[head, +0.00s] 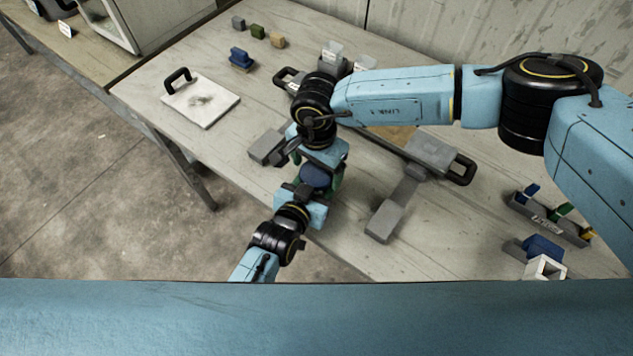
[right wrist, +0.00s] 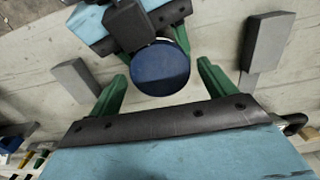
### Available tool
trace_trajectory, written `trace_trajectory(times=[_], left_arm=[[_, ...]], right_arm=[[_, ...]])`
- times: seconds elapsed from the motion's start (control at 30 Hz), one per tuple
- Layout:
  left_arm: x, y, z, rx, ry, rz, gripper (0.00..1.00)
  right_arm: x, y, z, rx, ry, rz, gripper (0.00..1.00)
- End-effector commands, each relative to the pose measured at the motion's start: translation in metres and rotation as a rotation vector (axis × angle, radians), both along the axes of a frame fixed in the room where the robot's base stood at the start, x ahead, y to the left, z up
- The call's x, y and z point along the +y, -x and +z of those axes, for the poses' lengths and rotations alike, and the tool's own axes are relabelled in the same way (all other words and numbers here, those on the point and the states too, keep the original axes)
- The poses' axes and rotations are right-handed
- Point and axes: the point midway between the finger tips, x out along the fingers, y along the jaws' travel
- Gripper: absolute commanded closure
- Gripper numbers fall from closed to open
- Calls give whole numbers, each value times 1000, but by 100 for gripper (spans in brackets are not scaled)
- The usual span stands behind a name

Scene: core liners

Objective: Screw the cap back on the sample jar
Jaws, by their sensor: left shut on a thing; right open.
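A round blue cap (head: 315,177) shows between my two grippers near the table's front edge. In the right wrist view the cap (right wrist: 160,68) is a dark blue disc seen from above; the jar under it is hidden, so I cannot tell how the cap sits. My left gripper (head: 311,190) comes from the front and is shut at the jar; its grip is mostly hidden beneath the cap. My right gripper (head: 322,174) is above, open. Its green fingers (right wrist: 162,74) stand on either side of the cap, with visible gaps.
A white board (head: 215,105) with a black handle lies at left. Grey blocks (head: 384,222) stand right of the grippers, another (head: 267,147) to the left. A rack with coloured pieces (head: 530,210) and a white square holder (head: 546,267) sit at right. Small blocks (head: 257,32) lie at the back.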

Motion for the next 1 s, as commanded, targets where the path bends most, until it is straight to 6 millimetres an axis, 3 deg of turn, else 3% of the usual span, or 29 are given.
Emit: trace_trajectory(times=[0.33,0.7,1.0], left_arm=[[0,0,0,0,0,0,100],[0,0,0,0,0,0,100],[0,0,0,0,0,0,100]], right_arm=[[0,0,-4,-1,-1,0,17],[0,0,-3,-1,-1,0,64],[0,0,-3,0,-1,-89,65]])
